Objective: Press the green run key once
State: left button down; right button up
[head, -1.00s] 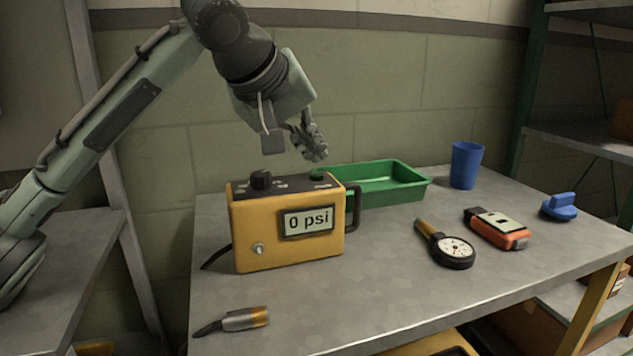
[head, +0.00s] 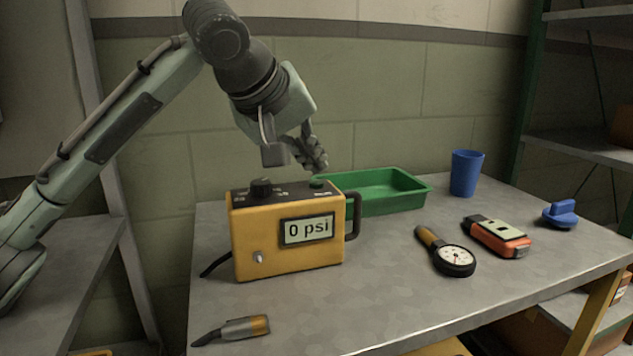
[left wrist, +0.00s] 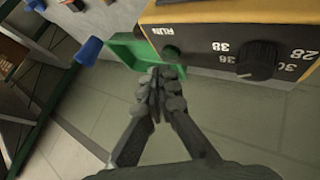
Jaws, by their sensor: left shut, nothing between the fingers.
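A yellow box (head: 284,247) with a black top stands on the table, and its display reads "0 psi". The green run key (head: 317,183) is on the right of its top. In the left wrist view the green key (left wrist: 171,52) sits beside the word RUN, just beyond my fingertips. My left gripper (head: 318,165) is shut and empty, and in the head view it appears just above the key. In the left wrist view its closed fingers (left wrist: 160,76) point toward the key. I cannot tell whether they touch it. My right gripper is not in view.
A black dial (head: 261,187) is on the box's left top. A green tray (head: 405,202) stands behind the box, with a blue cup (head: 466,173) farther right. A gauge (head: 454,260), an orange meter (head: 497,237) and a blue knob (head: 561,214) lie at right; a small tool (head: 243,328) lies in front.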

aim_at(313, 184)
pick_arm(q)
jog(key=shift+f, duration=0.1)
dwell(0.5)
jog(key=shift+f, duration=0.3)
jog(key=shift+f, duration=0.45)
dwell(0.5)
dwell(0.3)
jog(key=shift+r+p, duration=0.85)
jog(key=shift+p, duration=0.4)
notch_tip(313, 184, up, 3)
jog(key=p, duration=0.3)
jog(key=shift+f, duration=0.15)
jog(key=shift+r, duration=1.15)
